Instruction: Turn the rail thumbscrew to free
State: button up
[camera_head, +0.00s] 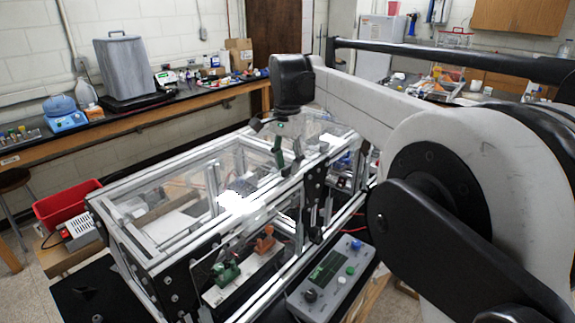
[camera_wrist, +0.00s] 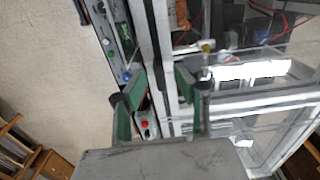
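My gripper (camera_head: 286,155) hangs over the extrusion frame (camera_head: 196,160), near its upright with dark plates. In the wrist view its two green fingers (camera_wrist: 160,78) are spread apart with a clear gap. A silver rail and a dark strip (camera_wrist: 164,60) of the frame show beyond and between the fingers. Nothing is visibly held. I cannot surely pick out the rail thumbscrew in either view. A small yellowish knob (camera_wrist: 207,46) shows just right of the fingers in the wrist view, apart from them; I cannot tell what it is.
A grey control box (camera_head: 330,277) with buttons stands at the frame's front right. A green clamp (camera_head: 225,272) and an orange clamp (camera_head: 265,241) sit on a plate at the frame's front. Clear panels and silver bars surround my gripper. A red bin (camera_head: 72,203) stands at the left.

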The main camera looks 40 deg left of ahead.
jog(key=shift+f, duration=0.5)
grip_shut()
